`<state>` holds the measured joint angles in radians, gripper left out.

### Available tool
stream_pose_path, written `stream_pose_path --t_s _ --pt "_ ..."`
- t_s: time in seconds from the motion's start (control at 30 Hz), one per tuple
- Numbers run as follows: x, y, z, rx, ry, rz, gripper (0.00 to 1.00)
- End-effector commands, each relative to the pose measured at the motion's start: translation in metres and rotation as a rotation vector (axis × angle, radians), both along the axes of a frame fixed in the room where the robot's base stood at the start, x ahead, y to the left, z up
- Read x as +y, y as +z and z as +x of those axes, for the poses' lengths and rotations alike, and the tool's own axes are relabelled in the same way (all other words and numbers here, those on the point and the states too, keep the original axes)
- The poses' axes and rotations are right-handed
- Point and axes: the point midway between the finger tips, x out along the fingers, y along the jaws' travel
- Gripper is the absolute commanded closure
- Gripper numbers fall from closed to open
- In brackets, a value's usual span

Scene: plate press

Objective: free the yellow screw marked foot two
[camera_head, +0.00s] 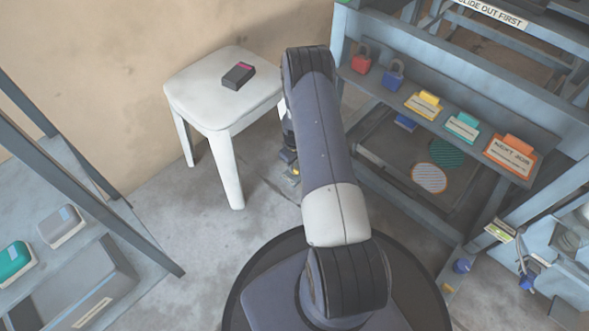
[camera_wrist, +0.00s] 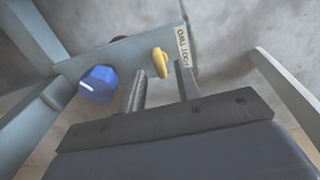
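The yellow screw (camera_wrist: 160,62) shows in the wrist view on a grey-blue foot plate, beside a label reading FOOT TWO (camera_wrist: 184,47). It looks like a small upright wing or tab. My gripper (camera_wrist: 162,82) is open, its two dark fingers apart. The screw appears just beyond the fingertips, roughly between them; I see no contact. A blue knob (camera_wrist: 98,84) with a white mark sits left of the fingers. In the head view my arm hides most of the gripper; a small yellow spot (camera_head: 295,171), perhaps the screw, shows beside the arm.
A grey-blue frame (camera_head: 448,52) with padlocks and coloured tags stands at right. Another foot with a blue knob (camera_head: 461,266) is at lower right. A white stool (camera_head: 205,95) holds a dark box. A shelf rack (camera_head: 125,225) is at left. Bare floor lies between.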

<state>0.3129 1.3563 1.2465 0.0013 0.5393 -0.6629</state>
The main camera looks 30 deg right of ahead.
Motion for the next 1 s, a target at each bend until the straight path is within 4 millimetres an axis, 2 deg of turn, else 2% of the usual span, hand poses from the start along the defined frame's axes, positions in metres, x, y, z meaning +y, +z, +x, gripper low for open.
stream_pose_path --t_s 0.03,0.2,0.53,0.9,1.0 --pt "0.000 -0.011 0.000 0.000 0.000 0.000 0.68" --pt "0.000 -0.023 0.001 -0.001 0.000 -0.001 0.68" --pt "0.000 -0.025 0.000 -0.001 0.000 -0.001 0.68" --pt "0.000 -0.025 0.000 -0.001 0.000 0.000 0.98" --pt "0.000 -0.025 0.000 -0.001 0.000 0.000 1.00"
